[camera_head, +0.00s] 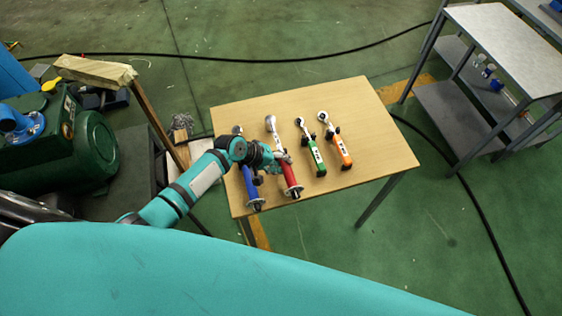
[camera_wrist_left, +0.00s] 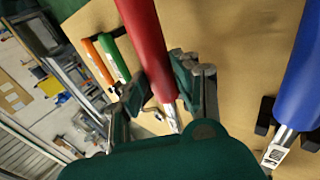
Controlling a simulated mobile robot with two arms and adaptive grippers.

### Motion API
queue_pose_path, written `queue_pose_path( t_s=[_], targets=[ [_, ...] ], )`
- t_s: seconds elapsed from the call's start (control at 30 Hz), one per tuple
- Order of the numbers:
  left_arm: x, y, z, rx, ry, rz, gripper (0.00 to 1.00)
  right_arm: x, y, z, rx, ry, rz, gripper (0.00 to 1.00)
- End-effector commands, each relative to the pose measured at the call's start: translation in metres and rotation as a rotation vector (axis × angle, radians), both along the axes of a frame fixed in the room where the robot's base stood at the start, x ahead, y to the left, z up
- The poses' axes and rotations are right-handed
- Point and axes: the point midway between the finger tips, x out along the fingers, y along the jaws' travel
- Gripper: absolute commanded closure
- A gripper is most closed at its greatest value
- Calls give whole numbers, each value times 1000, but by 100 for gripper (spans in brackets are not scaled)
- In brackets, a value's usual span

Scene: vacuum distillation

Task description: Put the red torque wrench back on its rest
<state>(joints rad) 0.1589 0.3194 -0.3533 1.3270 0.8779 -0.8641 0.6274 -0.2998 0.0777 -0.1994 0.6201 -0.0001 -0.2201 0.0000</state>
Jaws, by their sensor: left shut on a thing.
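The red torque wrench (camera_head: 291,178) is at the left-middle of the wooden table, its silver head pointing to the far side and its red handle to the near side. My left gripper (camera_head: 281,159) is shut on it around the shaft, close to the handle. In the left wrist view the red handle (camera_wrist_left: 148,45) runs down between the two fingers (camera_wrist_left: 160,98). I cannot tell whether the wrench touches the table or hangs just above it. Its rest is not clearly visible beneath the gripper and wrench. My right gripper is not in view.
On the table (camera_head: 375,135), a blue wrench (camera_head: 249,182) lies close on the left. Green (camera_head: 317,156) and orange (camera_head: 340,150) wrenches lie to the right on dark supports. The table's right side is clear. A grey shelf unit (camera_head: 505,45) stands beyond.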

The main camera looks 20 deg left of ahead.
Motion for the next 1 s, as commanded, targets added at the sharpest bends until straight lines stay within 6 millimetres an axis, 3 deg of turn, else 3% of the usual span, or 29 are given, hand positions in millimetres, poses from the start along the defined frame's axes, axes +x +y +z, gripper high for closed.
queue_pose_path(
  t_s=[0.93,0.97,1.0],
  targets=[
    [2,-1,-15,-4,-5,2,100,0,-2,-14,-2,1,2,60],
    [2,-1,-15,-3,-4,1,68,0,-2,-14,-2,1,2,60],
    [2,-1,-15,-3,-4,1,62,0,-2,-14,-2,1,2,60]
  ],
)
